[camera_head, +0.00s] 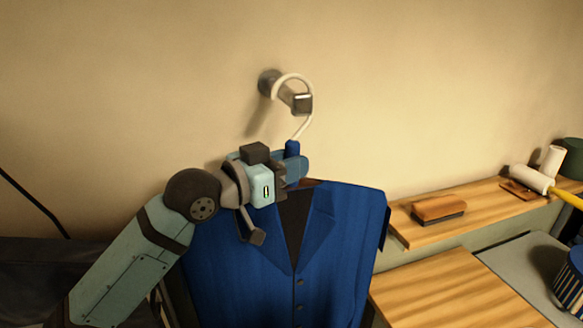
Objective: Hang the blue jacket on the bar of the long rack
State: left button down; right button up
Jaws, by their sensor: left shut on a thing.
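The blue jacket (345,240) hangs upright on a hanger with a pale curved hook (311,112). The hook loops around a short metal wall peg (296,100). My left gripper (286,172) is shut at the hanger's neck, just above the collar. The gripper body hides the jacket's left shoulder and part of the neck, so the exact grip is hard to see. The long rack and its bar are not in view. My right gripper is not in view.
A wooden ledge (470,214) runs along the wall at right. It carries a brush (438,208), a white roller (530,179) with a yellow handle and a white roll (551,160). A lower wooden top (445,290) and a blue striped container (571,280) are at lower right.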

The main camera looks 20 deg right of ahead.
pick_arm(q)
jog(key=s+p, duration=0.3)
jog(key=s, duration=0.8)
jog(key=shift+s+r, duration=0.25)
jog(key=shift+s, duration=0.1)
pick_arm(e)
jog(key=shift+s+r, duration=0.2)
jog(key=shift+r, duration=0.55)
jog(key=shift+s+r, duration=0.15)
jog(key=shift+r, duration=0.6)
pick_arm(q)
jog(key=shift+d, duration=0.15)
